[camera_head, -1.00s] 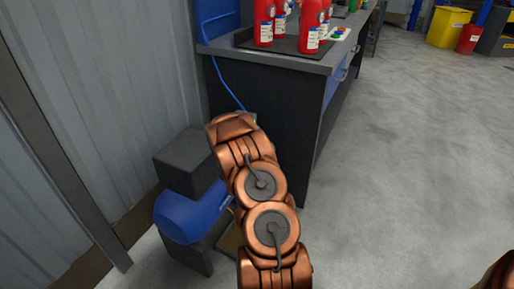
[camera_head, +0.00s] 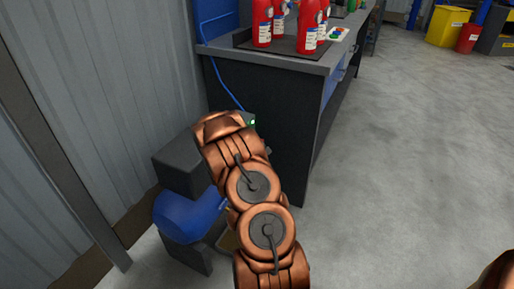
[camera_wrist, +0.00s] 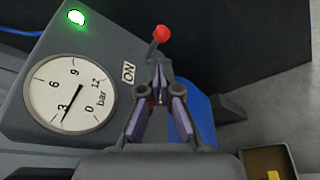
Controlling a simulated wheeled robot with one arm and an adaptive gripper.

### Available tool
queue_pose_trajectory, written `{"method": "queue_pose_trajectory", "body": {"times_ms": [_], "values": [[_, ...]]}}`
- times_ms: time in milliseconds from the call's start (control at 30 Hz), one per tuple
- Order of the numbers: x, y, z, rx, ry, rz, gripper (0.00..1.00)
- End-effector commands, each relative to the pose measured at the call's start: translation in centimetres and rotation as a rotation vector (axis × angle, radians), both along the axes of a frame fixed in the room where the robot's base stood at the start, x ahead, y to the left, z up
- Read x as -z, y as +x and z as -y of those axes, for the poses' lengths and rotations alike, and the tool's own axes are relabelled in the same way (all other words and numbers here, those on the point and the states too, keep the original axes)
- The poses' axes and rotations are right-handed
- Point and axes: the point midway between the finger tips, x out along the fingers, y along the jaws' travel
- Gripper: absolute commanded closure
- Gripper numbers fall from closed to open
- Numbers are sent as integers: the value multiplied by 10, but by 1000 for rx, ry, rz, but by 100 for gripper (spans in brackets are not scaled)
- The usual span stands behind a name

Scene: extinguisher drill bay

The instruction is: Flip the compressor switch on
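The compressor has a blue tank (camera_head: 180,217) and dark grey housing (camera_head: 180,166), partly hidden behind my arm in the head view. In the wrist view, its grey panel holds a round pressure gauge (camera_wrist: 70,93) with the needle near 3 bar. A green lamp (camera_wrist: 76,17) is lit above it. The switch lever has a red knob (camera_wrist: 162,33) and stands just above an ON label (camera_wrist: 128,72). My gripper (camera_wrist: 159,72) has its fingertips together just below the knob. I see nothing held between them; whether they touch the lever is unclear. The head view hides the gripper.
A dark workbench (camera_head: 257,125) stands right behind the compressor, with red extinguishers (camera_head: 308,27) on top. A corrugated wall (camera_head: 110,95) is close on the left. A blue hose (camera_head: 222,85) runs down the bench side. Open concrete floor (camera_head: 410,160) lies to the right.

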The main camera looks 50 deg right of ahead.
Motion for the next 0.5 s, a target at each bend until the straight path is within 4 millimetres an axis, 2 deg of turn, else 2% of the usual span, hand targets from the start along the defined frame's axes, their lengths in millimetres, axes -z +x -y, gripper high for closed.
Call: {"method": "queue_pose_trajectory", "body": {"times_ms": [100,300,500], "values": [[-7,-5,-18,-3,-1,-3,100],[-13,-13,-39,-1,-1,-3,100],[-15,-16,-49,1,0,-3,100]]}}
